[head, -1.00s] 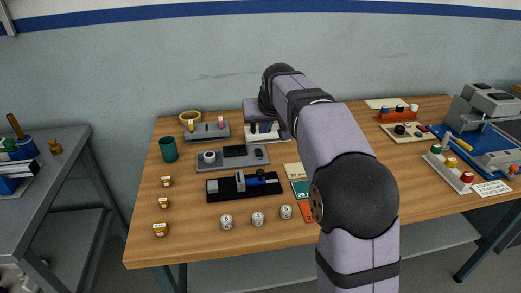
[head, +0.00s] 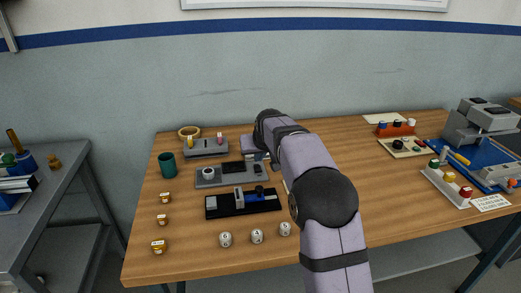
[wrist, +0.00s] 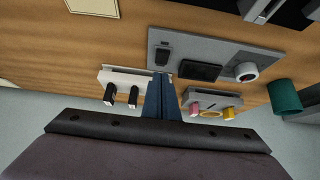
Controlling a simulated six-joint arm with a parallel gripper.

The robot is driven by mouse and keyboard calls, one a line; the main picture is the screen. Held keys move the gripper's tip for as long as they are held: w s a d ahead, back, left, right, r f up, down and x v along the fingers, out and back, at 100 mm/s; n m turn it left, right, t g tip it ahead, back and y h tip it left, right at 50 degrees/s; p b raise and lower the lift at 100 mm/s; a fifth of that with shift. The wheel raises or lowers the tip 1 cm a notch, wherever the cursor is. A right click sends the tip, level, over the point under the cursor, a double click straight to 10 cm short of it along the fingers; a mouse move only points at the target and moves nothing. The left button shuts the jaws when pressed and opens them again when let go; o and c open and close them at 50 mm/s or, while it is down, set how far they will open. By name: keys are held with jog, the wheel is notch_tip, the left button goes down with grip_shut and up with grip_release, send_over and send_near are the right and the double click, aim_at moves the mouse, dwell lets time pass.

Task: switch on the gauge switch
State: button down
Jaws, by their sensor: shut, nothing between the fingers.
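A long grey panel (head: 210,183) lies on the table, with a round white-and-black dial (head: 208,173) and a black display (head: 233,167). In the wrist view, the grey panel (wrist: 222,57) carries a small dark switch (wrist: 163,53) at its left end, beside the black display (wrist: 200,72) and the dial (wrist: 245,71). I cannot tell the switch's position. My gripper (wrist: 161,77) is shut and empty, its blue fingertips close to the panel edge by the switch. Contact cannot be told.
A white block with two black levers (wrist: 122,82) stands left of my fingers in the wrist view. Another grey panel with pink and yellow knobs (wrist: 212,102) is just right. A black slider base (head: 225,209) lies in front. A green cup (head: 167,165) stands left.

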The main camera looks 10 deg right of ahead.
aim_at(258, 169)
jog(key=shift+s+f, duration=0.2)
jog(key=shift+f, duration=0.65)
jog(key=shift+s+f, duration=0.15)
jog(key=shift+f, duration=0.65)
jog(key=shift+s+f+b, duration=0.15)
jog(key=shift+f+b, duration=0.2)
jog(key=shift+f, duration=0.05)
jog(key=shift+r, duration=0.15)
jog(key=shift+r+p, duration=0.7)
jog(key=shift+p, duration=0.15)
